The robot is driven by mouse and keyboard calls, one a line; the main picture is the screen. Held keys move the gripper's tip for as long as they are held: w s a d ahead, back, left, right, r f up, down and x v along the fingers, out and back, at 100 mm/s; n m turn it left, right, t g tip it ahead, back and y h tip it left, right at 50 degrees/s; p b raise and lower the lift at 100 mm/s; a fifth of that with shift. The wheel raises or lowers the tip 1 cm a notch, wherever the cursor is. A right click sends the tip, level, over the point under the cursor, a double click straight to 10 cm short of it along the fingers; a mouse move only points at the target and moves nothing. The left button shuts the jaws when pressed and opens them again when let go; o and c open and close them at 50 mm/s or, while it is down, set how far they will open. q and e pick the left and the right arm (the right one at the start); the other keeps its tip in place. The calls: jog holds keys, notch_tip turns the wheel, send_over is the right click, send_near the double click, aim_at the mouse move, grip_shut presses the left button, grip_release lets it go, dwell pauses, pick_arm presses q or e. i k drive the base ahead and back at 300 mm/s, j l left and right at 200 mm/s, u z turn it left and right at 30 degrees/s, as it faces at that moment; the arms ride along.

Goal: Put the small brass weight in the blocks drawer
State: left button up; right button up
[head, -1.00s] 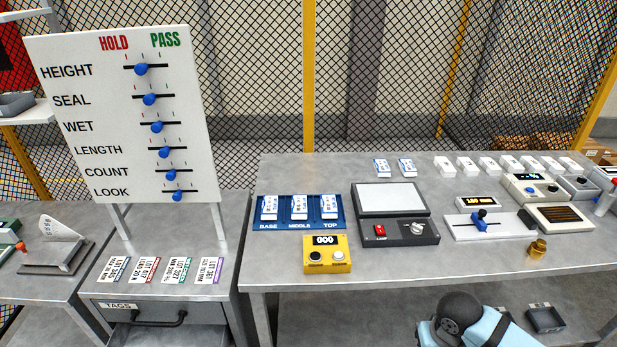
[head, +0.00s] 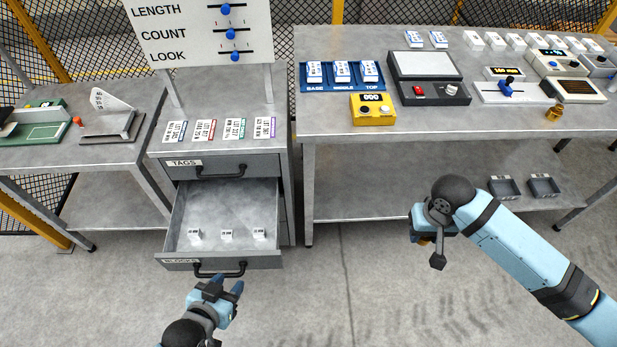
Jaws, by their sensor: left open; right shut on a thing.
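The blocks drawer (head: 172,264) is pulled open under the tags drawer, with three small white blocks inside along its front. My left gripper (head: 228,287) is open, just in front of and below the drawer handle (head: 220,271); I cannot tell if it touches. My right gripper (head: 422,238) is shut on a small brass-coloured thing, apparently the small brass weight (head: 424,240), mostly hidden by the gripper. It is over the floor to the right of the drawer, in front of the bench. Another brass weight (head: 554,113) stands on the bench at the right.
The bench (head: 330,134) carries a scale (head: 427,68), a yellow counter box (head: 372,109) and a blue rack (head: 308,88). Two grey trays (head: 525,188) sit on its lower shelf. The closed tags drawer (head: 260,167) is above the open one. Floor between drawer and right gripper is clear.

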aim_at(256, 213)
jog(key=k+j, duration=0.1)
jog(key=j, duration=0.35)
jog(key=k+j, duration=0.15)
jog(key=j, duration=1.25)
jog(key=i+j+z, duration=0.1)
jog(key=i+j, duration=0.6)
jog(key=j, duration=0.1)
